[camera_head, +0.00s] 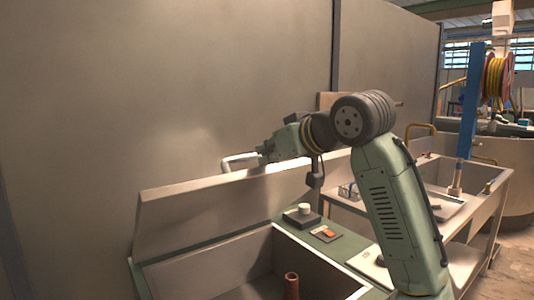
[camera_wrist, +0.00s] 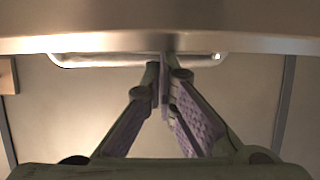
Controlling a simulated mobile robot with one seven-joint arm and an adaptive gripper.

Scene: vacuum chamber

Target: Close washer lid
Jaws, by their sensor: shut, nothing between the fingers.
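The washer lid (camera_head: 205,218) stands raised along the back of the open washer (camera_head: 325,262), against the wall side. A pale handle (camera_head: 238,162) shows at the lid's top edge, beside my gripper (camera_head: 258,158). In the wrist view the lid's edge (camera_wrist: 90,43) crosses the top of the picture, and the handle (camera_wrist: 100,60) lies just under it. My gripper's fingertips (camera_wrist: 163,68) meet at the handle, with nothing seen between them. I cannot tell whether they touch the handle or the lid.
A brown cylinder (camera_head: 291,286) stands in the washer's basin. A workbench (camera_head: 470,212) stands to the right. A tall grey wall (camera_head: 170,80) is behind the lid.

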